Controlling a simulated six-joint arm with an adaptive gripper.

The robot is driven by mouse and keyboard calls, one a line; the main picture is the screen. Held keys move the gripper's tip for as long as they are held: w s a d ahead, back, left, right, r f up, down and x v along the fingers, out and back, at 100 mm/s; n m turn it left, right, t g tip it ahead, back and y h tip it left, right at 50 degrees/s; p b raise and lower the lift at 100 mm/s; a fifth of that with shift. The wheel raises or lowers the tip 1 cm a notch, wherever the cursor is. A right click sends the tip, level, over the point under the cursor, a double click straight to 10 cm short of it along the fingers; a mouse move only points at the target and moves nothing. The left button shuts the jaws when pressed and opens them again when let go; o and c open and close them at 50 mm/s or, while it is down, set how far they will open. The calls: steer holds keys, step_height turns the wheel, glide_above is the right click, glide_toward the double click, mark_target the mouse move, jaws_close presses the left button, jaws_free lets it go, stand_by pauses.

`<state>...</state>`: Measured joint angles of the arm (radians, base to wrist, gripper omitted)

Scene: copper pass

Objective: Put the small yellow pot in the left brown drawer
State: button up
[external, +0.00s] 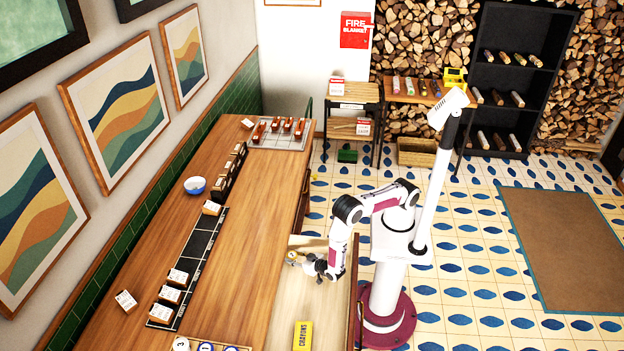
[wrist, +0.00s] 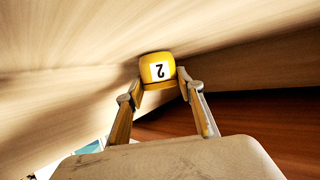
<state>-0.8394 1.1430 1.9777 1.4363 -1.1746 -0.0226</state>
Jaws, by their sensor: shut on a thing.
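The small yellow pot (wrist: 157,69) has a white label with an upside-down 2. My gripper (wrist: 158,84) is shut on it, one finger on each side. In the external view the pot (external: 292,257) is small and partly hidden by my gripper (external: 300,260). An open drawer (external: 290,305) with a pale wood inside juts from the counter, and my gripper is over its far end. Pale wood surfaces surround the pot in the wrist view. I cannot tell whether the pot touches the drawer floor.
A yellow box (external: 303,335) with dark lettering is at the drawer's near end. The long counter (external: 235,265) holds a blue bowl (external: 195,185), a black strip (external: 203,240) with white-labelled blocks, and a tray (external: 265,143) with red-brown items. Tiled floor is open to the right.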

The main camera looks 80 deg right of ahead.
steer(key=shift+f, duration=0.15)
steer(key=o, duration=1.3)
steer(key=shift+r, duration=0.2)
steer(key=shift+v, duration=5.95)
steer(key=shift+a, duration=0.1)
